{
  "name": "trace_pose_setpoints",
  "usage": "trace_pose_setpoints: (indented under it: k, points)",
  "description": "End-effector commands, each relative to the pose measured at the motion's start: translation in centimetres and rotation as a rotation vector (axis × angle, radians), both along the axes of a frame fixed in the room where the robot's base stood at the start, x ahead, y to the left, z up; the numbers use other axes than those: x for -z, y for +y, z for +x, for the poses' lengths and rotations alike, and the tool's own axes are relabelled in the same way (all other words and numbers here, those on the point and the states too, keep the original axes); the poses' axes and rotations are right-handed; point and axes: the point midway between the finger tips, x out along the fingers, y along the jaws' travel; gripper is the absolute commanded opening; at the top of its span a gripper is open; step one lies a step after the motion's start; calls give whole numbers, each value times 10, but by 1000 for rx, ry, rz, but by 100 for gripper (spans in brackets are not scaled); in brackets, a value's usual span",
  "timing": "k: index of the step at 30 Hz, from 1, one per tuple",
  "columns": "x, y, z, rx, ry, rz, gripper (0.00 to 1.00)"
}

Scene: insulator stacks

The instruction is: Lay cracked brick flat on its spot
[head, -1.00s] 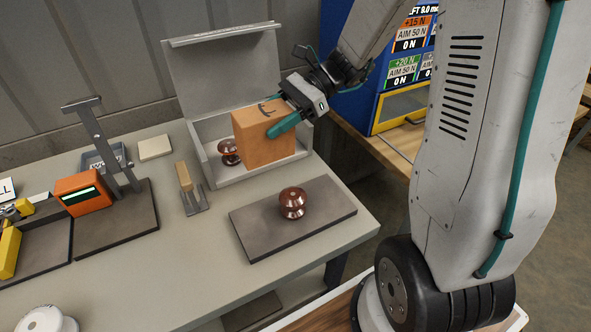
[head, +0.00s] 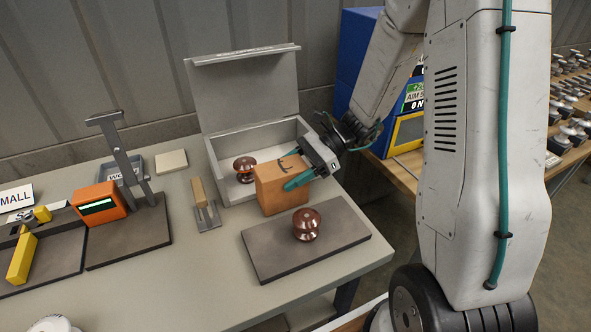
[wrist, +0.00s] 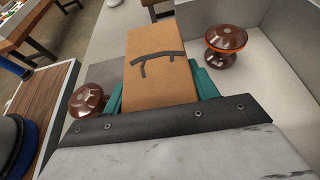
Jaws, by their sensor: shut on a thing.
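The cracked brick (head: 281,187) is an orange block with a dark crack mark on its top face. My gripper (head: 299,172) is shut on it, teal fingers on its two sides. In the head view the brick stands upright between the open grey box and the dark mat (head: 340,243), overlapping the box's front wall; I cannot tell whether it touches anything below. The wrist view shows the brick (wrist: 158,62) between the teal fingers (wrist: 160,88), crack mark facing the camera. No marked spot for the brick can be made out.
A brown insulator (head: 306,225) stands on the dark mat, close in front of the brick. Another insulator (head: 245,169) sits inside the open grey box (head: 222,190). A trowel-like tool (head: 203,203) lies left of the box. The table's front middle is clear.

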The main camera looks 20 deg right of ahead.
Motion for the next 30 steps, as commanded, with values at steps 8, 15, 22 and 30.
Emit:
trace_pose_setpoints:
  k: [8, 15, 22, 30]
  points:
    - [2, -1, 0, 1, 1, 0, 80]
    - [2, -1, 0, 2, -1, 0, 80]
    - [-9, -24, 1, 6, -3, 0, 80]
    - [-32, -79, 1, 6, -3, -1, 80]
